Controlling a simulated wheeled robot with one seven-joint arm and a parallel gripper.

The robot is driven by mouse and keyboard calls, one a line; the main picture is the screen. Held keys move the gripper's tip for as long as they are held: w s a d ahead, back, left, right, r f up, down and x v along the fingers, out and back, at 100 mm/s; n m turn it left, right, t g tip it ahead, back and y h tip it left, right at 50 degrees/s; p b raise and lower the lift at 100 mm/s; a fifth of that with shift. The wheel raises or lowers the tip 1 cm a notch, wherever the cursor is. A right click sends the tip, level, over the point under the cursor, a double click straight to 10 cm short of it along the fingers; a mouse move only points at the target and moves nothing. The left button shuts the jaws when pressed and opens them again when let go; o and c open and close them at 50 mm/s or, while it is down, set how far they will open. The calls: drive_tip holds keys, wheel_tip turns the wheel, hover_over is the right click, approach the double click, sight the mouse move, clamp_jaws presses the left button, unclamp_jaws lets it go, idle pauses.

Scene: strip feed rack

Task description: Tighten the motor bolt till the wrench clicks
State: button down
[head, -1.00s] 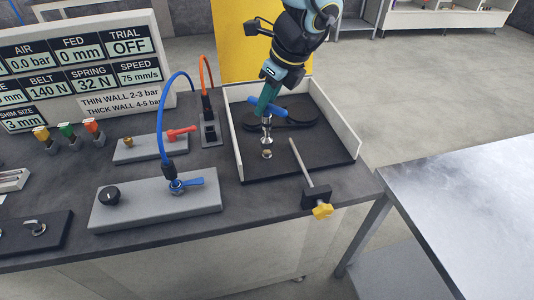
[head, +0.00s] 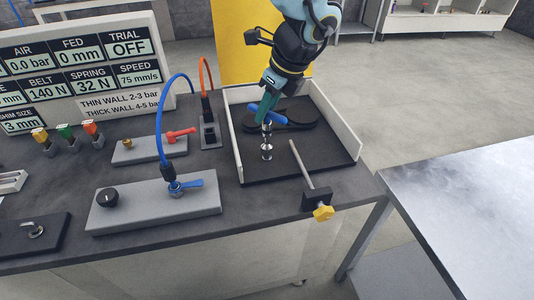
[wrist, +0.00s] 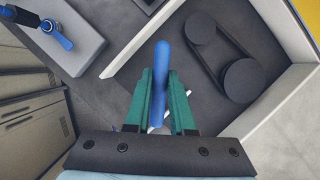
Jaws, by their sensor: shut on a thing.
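My gripper (head: 266,110) is shut on the blue bar handle of the wrench (head: 279,118), above the dark tray at the back right of the bench. In the wrist view the blue handle (wrist: 161,75) stands between my two green fingers (wrist: 160,105). The wrench's silver shaft points down from the handle to a silver end just above the tray floor. The motor bolt is not clearly distinguishable there; the wrench's lower end seems to cover it. The belt and its two dark pulleys (wrist: 240,80) lie beside the wrench.
White walls (head: 333,122) border the tray. A rod with a yellow knob (head: 323,213) stands at its front edge. Grey plates with a blue lever (head: 187,184) and a red lever (head: 181,134) lie left. The sign panel (head: 85,75) reads trial OFF.

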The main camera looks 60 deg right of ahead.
drive_tip(key=shift+f+b, duration=0.35)
drive_tip(key=shift+f, duration=0.4)
drive_tip(key=shift+m, duration=0.4)
